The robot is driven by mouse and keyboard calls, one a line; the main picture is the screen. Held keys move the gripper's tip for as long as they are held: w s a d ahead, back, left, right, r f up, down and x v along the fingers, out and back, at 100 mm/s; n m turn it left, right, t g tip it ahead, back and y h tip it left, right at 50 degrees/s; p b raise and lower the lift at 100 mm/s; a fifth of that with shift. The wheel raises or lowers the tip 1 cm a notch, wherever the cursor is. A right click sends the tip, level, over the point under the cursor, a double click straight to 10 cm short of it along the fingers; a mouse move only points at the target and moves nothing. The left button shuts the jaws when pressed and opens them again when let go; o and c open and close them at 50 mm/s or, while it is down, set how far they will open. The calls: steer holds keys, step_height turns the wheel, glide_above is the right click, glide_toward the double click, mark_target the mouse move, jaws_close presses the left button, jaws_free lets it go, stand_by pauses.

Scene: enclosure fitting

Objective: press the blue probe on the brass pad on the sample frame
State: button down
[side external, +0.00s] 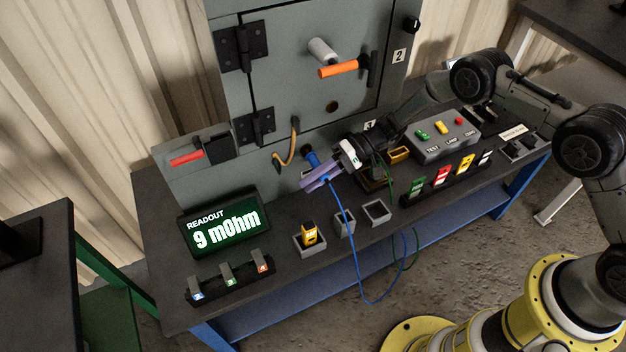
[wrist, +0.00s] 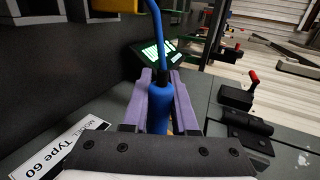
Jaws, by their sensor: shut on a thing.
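My gripper (side external: 318,180) has purple fingers and is shut on the blue probe (side external: 312,158), in front of the grey enclosure's lower left part. In the wrist view the blue probe (wrist: 161,108) lies between the purple fingers (wrist: 160,85), its blue cable running away from the camera. The probe's tip is hidden behind the gripper's dark body in the wrist view. I cannot clearly make out the brass pad or the sample frame, so contact is not visible. The readout (side external: 224,225) shows "9 mOhm"; it also shows in the wrist view (wrist: 155,52).
The grey enclosure (side external: 290,90) has an orange handle (side external: 338,70) and a braided strap (side external: 292,143). The bench holds a yellow block (side external: 309,233) in a holder, empty holders (side external: 376,212), a button box (side external: 443,137) and colored tags. The blue cable (side external: 352,250) hangs over the front edge.

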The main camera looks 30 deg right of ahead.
steer(key=shift+w+r, duration=0.2)
steer(key=s, duration=0.7)
steer(key=shift+f, duration=0.15)
steer(key=shift+s, duration=0.2)
stand_by(1.3)
